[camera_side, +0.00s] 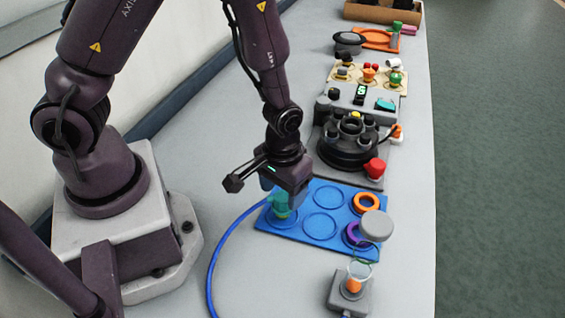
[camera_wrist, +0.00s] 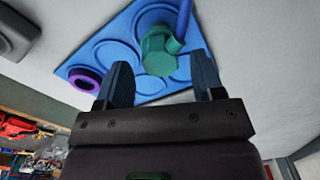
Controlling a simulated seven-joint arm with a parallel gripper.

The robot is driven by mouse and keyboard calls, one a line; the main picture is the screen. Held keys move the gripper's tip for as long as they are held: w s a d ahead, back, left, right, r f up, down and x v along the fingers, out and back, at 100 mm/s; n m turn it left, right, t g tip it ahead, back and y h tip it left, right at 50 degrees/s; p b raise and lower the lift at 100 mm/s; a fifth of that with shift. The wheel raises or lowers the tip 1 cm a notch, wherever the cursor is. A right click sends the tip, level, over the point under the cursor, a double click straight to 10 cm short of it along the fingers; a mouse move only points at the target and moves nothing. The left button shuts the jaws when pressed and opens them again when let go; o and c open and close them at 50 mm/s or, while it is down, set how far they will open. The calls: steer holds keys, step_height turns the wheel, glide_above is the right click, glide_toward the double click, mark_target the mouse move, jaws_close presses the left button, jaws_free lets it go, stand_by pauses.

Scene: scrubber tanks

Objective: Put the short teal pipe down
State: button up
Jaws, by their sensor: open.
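The short teal pipe (camera_side: 284,208) stands on the left end of the blue tray (camera_side: 300,234) in the side view, its top partly hidden by my gripper (camera_side: 276,190). In the wrist view the teal pipe (camera_wrist: 158,52) shows a faceted top and a short side stub. My gripper (camera_wrist: 158,64) is open, its two dark blue fingers on either side of the pipe, with a visible gap at each side. Whether the pipe sits fully within a ring of the tray (camera_wrist: 112,25) is hard to tell.
An orange ring (camera_side: 367,203) and a purple ring (camera_side: 354,236) lie on the tray, with a grey round cap (camera_side: 376,226) beside them. A blue hose (camera_side: 216,250) curves off the tray's left side. A black round device (camera_side: 346,147) with a red knob stands behind the tray.

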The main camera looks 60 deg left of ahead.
step_height(320, 180, up, 11)
step_height(320, 180, up, 10)
steer(key=m+t+h, duration=0.1)
steer(key=m+t, duration=0.1)
steer(key=t, duration=0.1)
glide_above(283, 196)
steer(key=s+a, duration=0.2)
steer(key=s+a+r+m+t+y, duration=0.1)
steer(key=s+a+r+m+t, duration=0.1)
steer(key=s+r, duration=0.4)
steer(key=shift+s+a+r+t, duration=0.2)
steer(key=shift+a+r+t, duration=0.1)
steer(key=shift+a+r, duration=0.5)
